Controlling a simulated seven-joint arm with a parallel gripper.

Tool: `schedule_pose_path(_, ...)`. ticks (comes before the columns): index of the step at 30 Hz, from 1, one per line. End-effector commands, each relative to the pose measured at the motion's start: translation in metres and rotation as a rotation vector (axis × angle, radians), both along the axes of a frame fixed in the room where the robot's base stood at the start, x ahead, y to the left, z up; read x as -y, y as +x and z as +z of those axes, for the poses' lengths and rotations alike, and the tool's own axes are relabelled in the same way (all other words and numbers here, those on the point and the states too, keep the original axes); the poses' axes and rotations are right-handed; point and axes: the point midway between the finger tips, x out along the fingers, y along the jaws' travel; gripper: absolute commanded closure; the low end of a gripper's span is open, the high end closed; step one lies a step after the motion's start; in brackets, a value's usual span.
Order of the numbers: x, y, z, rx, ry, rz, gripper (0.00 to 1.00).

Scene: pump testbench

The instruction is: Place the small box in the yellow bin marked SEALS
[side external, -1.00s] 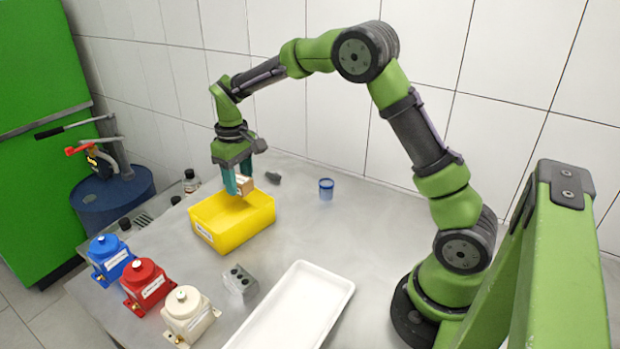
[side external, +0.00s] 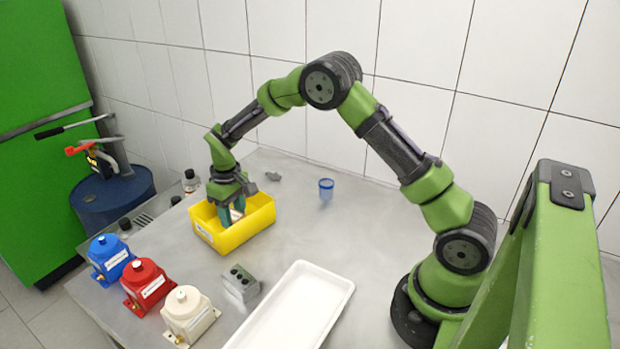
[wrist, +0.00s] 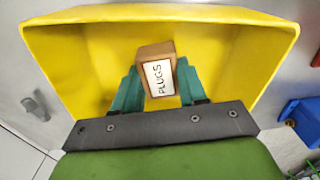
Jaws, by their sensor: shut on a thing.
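The yellow bin (side external: 247,231) stands on the metal bench; its front label is too small to read. In the wrist view its wall (wrist: 92,60) surrounds the view of the fingers. The small brown box (wrist: 143,56) has a white label reading PLUGS. My gripper (wrist: 158,88) is shut on the box, with one teal finger on each side. In the side view my gripper (side external: 229,216) points down into the bin, with the fingertips below the rim. The box is mostly hidden there, and I cannot tell whether it touches the bin floor.
Blue (side external: 108,258), red (side external: 147,284) and cream (side external: 190,314) pumps line the bench's front left. A grey metal block (side external: 240,283) and white tray (side external: 292,310) lie in front of the bin. A blue cup (side external: 326,189) stands to its right, with clear bench around it.

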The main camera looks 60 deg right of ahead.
Motion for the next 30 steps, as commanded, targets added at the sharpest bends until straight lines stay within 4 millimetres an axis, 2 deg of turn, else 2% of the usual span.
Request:
schedule_pose_path(3,0.000,0.000,-0.001,-0.001,0.000,0.001,0.99)
schedule_pose_path(4,0.000,0.000,-0.001,-0.001,0.000,0.001,0.54)
schedule_pose_path(9,0.000,0.000,-0.001,-0.001,0.000,0.001,0.29)
schedule_pose_path(20,0.000,0.000,0.005,0.001,-0.001,0.002,0.29)
schedule_pose_path(23,0.000,0.001,0.019,0.004,0.000,0.001,0.29)
schedule_pose_path(30,0.000,0.001,0.070,0.005,0.000,0.000,0.29)
